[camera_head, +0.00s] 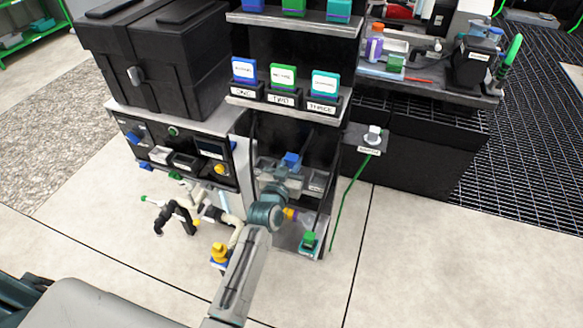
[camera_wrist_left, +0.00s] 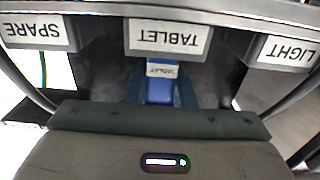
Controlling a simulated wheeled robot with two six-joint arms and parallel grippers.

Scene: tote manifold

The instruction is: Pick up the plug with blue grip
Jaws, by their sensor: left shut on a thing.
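The plug with blue grip (camera_head: 291,159) is at the low dark bay of the shelf unit, in front of clear-looking holders. In the left wrist view the blue grip (camera_wrist_left: 160,88) carries a small label and sits below the upside-down TABLET sign (camera_wrist_left: 168,37). My left gripper (camera_head: 288,172) reaches up to it from the front. In the wrist view the left gripper's fingers (camera_wrist_left: 162,97) stand on both sides of the blue grip, shut on it. The plug's lower end is hidden. My right gripper is not in view.
SPARE (camera_wrist_left: 38,33) and LIGHT (camera_wrist_left: 287,52) signs flank the TABLET place. A green-topped plug (camera_head: 308,240) stands low beside my arm. Shelves with labelled blocks (camera_head: 283,77) rise above. A green cable (camera_head: 348,195) hangs at the right. Open floor (camera_head: 440,240) lies right.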

